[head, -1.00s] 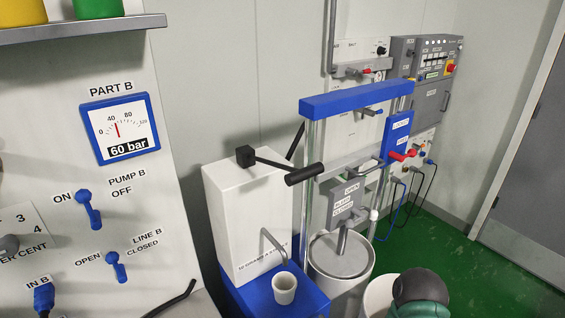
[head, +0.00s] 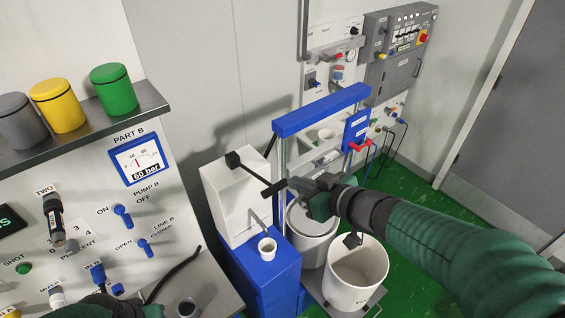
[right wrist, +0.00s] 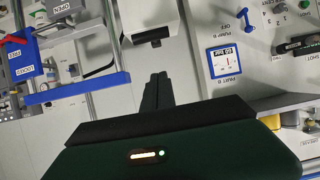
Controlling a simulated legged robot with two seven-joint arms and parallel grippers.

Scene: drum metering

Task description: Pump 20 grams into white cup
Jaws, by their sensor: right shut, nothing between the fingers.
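The white cup (head: 267,249) stands upright on the blue stand (head: 262,275), under the bent spout (head: 257,217) of the white pump box (head: 229,200). I cannot see into the cup well enough to tell its contents. The pump lever runs from a black pivot block (head: 233,160) to a black grip (head: 272,189). My right gripper (head: 291,184) is shut and empty, close to the right of that grip; I cannot tell if they touch. The right wrist view shows its shut fingers (right wrist: 156,92) below the pump box (right wrist: 150,17).
A blue-topped frame (head: 320,110) rises behind my right gripper. A white bucket (head: 357,285) stands below my right arm. Left is a valve panel with a 60 bar gauge (head: 139,160) and a shelf (head: 78,128) of coloured pots.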

